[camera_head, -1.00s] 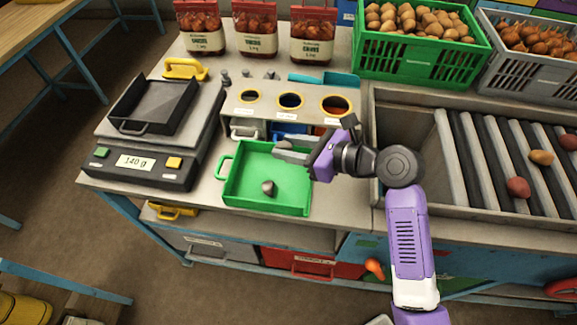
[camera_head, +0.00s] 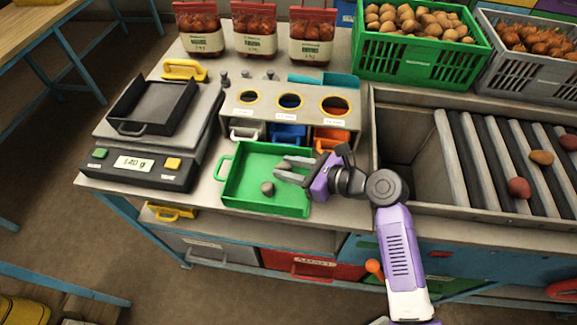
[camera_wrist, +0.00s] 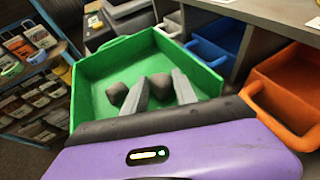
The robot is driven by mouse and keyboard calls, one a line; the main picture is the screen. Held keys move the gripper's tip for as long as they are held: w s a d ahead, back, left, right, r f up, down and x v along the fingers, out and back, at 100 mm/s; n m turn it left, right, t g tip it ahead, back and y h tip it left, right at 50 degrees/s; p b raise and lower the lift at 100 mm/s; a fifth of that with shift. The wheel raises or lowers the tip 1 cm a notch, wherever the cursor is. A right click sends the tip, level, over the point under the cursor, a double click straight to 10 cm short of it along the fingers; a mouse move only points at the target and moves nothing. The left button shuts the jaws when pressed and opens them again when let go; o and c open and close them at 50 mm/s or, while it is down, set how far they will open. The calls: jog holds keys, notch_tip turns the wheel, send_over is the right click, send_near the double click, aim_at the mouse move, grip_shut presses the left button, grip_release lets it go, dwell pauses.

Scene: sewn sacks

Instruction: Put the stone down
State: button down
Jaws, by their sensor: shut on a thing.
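My gripper (camera_head: 282,168) is over the right part of a green tray (camera_head: 232,196) with a handle on its left side. In the wrist view its two grey fingers (camera_wrist: 161,92) are shut on a dark grey stone (camera_wrist: 160,82) inside the tray's outline. Whether the held stone touches the tray floor I cannot tell.
A sorting stand (camera_head: 302,118) with three holes stands behind the tray, with blue (camera_head: 288,133) and orange (camera_head: 331,139) bins under it. A scale (camera_head: 140,160) is at left. A metal trough with rollers (camera_head: 490,165) is at right.

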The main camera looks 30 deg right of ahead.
jog(key=c, duration=1.3)
grip_release()
jog(key=shift+o, duration=0.2)
jog(key=shift+s+d+r, duration=0.1)
jog(key=shift+r, duration=0.05)
jog(key=v, duration=1.1)
jog(key=shift+s+d+r, duration=0.15)
jog(key=shift+s+d, duration=0.05)
jog(key=shift+s, duration=0.1)
